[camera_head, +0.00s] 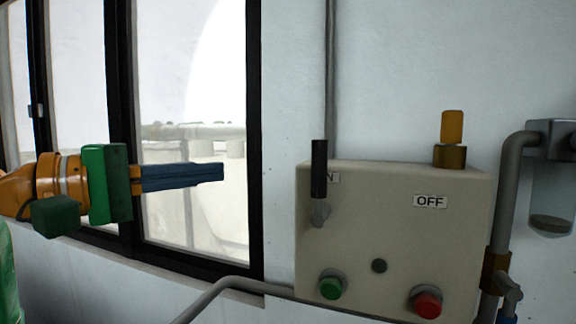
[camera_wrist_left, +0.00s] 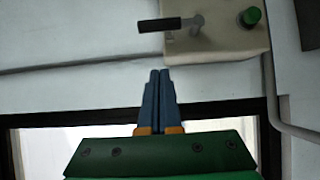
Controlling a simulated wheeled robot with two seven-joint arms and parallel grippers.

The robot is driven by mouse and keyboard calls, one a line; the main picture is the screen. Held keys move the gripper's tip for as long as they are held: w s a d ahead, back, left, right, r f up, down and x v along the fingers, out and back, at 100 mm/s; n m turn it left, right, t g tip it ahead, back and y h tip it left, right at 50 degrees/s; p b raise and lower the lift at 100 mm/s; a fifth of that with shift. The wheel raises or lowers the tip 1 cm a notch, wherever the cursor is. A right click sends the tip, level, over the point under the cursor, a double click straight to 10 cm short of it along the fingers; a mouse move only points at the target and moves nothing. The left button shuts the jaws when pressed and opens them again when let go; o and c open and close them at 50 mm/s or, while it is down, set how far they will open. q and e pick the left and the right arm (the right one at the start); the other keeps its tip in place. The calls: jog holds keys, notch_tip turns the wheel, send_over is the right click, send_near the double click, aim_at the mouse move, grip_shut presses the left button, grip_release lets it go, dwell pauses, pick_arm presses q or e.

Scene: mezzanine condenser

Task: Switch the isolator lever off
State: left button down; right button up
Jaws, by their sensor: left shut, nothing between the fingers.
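The isolator lever has a black handle (camera_head: 319,168) and a grey hub (camera_head: 320,213) on the left part of a beige control box (camera_head: 375,235). The handle points straight up and partly covers a label of which only an "N" shows. An OFF label (camera_head: 431,201) is on the right of the box. The lever also shows in the left wrist view (camera_wrist_left: 160,25), beyond the fingertips. My left gripper (camera_head: 222,172) is shut and empty, left of the lever and apart from it. Its blue fingers lie together in the left wrist view (camera_wrist_left: 160,72). My right gripper is out of view.
A green button (camera_head: 330,287), a dark knob (camera_head: 379,265) and a red button (camera_head: 427,302) are low on the box. An orange-topped fitting (camera_head: 451,140) stands on top. Grey pipes (camera_head: 508,190) run at right and below. A black-framed window (camera_head: 254,130) is behind my gripper.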

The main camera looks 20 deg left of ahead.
aim_at(319, 183)
pick_arm(q)
jog(key=s+d+p+x, duration=0.1)
jog(key=d+p+x, duration=0.1)
jog(key=x, duration=0.9)
jog(key=shift+d+p, duration=0.3)
jog(key=shift+p, duration=0.4)
